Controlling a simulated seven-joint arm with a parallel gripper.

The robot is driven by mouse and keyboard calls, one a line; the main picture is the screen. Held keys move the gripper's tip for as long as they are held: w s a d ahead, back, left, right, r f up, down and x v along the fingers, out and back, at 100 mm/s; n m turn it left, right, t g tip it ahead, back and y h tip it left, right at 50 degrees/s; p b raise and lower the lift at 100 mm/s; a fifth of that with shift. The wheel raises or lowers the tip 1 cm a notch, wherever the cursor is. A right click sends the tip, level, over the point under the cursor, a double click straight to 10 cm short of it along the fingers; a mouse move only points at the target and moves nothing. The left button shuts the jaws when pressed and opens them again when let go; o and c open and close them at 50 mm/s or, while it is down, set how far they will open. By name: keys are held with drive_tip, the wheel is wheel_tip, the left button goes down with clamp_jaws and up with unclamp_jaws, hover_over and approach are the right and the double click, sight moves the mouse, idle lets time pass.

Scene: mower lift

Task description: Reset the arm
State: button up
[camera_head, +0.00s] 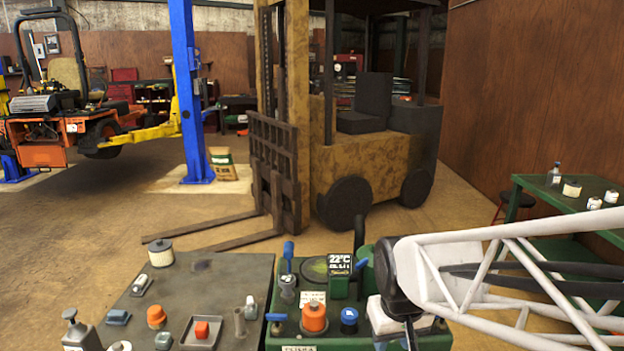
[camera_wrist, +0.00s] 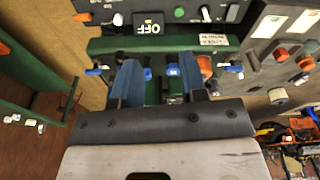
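My gripper shows in the wrist view (camera_wrist: 160,72) as two blue fingers standing well apart, with nothing held between them. Beyond the fingers are parts of the green console (camera_wrist: 110,45), with a blue cap (camera_wrist: 172,69) showing in the gap. An orange cap is partly hidden behind the right finger. In the head view, my white lattice arm reaches in from the right to a dark joint over the right side of the green console (camera_head: 290,338). The fingers are not clear there.
A grey bench (camera_head: 215,285) with caps and bottles adjoins the green console on the left. A green table (camera_head: 550,195) stands at the right. A forklift (camera_head: 365,165) is behind, its forks low over the floor. Open floor lies left of the forks.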

drive_tip(key=s+d+r+m, duration=0.2)
drive_tip(key=s+d+r, duration=0.2)
drive_tip(key=s, duration=0.6)
drive_tip(key=shift+s+d+r+t, duration=0.2)
drive_tip(key=shift+r+t, duration=0.2)
drive_tip(key=shift+r, duration=0.25)
